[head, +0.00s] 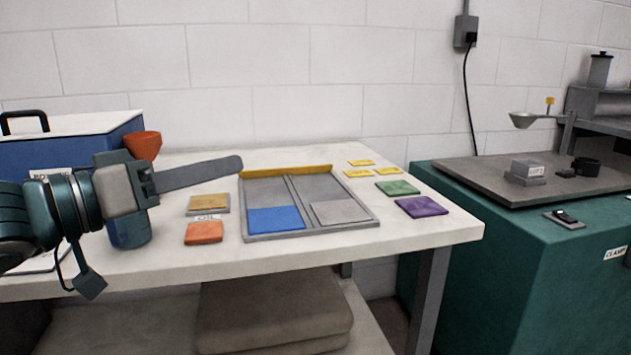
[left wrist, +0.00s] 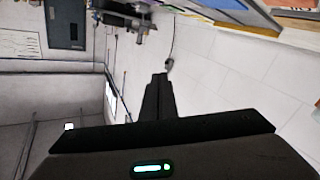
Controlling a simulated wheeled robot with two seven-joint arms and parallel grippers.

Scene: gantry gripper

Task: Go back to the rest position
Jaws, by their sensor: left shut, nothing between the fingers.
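My left gripper (head: 240,163) comes in from the left in the head view, held above the white table (head: 440,228). Its long grey fingers point right and lie together, with nothing between them. In the left wrist view its dark fingers (left wrist: 160,80) also lie together, with wall and room behind them. The fingertips end near the back left corner of a grey two-part tray (head: 310,233); whether they touch it I cannot tell. My right gripper does not show.
The tray holds a blue square (head: 275,218) and a grey square (head: 340,212). An orange pad (head: 204,233), a green pad (head: 398,187) and a purple pad (head: 422,207) lie beside it. A blue case (head: 70,150) stands behind my arm. A teal cabinet (head: 500,240) stands right.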

